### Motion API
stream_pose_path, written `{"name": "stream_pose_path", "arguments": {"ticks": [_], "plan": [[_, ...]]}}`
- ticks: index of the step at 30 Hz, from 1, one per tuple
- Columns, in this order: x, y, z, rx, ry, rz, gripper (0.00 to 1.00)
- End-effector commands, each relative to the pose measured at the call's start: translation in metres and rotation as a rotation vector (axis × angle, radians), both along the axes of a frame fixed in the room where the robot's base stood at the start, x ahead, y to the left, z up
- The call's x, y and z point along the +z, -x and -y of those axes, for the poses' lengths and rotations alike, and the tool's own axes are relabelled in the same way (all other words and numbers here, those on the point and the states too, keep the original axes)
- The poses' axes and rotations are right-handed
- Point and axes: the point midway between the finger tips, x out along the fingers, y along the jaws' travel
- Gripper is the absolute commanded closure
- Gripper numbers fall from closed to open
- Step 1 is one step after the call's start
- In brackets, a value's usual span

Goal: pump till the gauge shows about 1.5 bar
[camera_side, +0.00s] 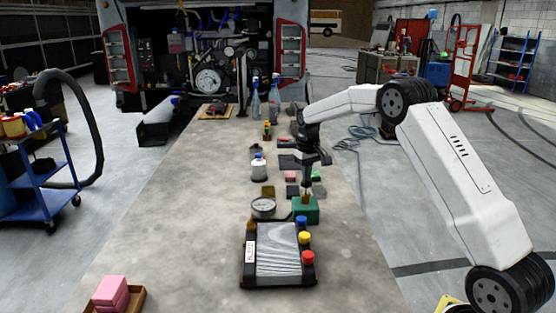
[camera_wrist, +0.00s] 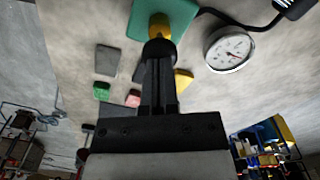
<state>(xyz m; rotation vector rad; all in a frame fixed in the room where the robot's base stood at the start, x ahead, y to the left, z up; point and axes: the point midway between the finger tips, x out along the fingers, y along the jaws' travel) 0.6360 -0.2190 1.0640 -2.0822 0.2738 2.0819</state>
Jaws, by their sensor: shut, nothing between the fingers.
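The pump appears as a green block (camera_side: 312,214) with a yellow knob on top, on the table right of the gauge. In the wrist view the green block (camera_wrist: 191,14) and yellow knob (camera_wrist: 160,23) are at the top. The round white gauge (camera_side: 263,207) stands left of the block; its face shows in the wrist view (camera_wrist: 229,50) with a small reddish needle, the reading too small to tell. My gripper (camera_side: 306,190) is shut and empty, pointing down right at the knob. It also shows in the wrist view (camera_wrist: 160,45); contact with the knob cannot be told.
A black box with a ribbed grey face (camera_side: 278,253) and coloured buttons stands in front. Small coloured blocks, a white-labelled bottle (camera_side: 258,167) and glass bottles (camera_side: 274,95) stand behind. A pink block in a wooden tray (camera_side: 137,297) is front left.

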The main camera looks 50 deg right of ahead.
Motion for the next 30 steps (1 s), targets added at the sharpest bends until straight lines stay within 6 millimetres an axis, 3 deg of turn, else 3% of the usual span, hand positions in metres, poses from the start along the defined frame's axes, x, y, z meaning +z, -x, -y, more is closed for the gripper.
{"name": "stream_pose_path", "arguments": {"ticks": [30], "plan": [[-0.029,0.001,0.0,0.0,-0.002,-0.005,1.0]]}}
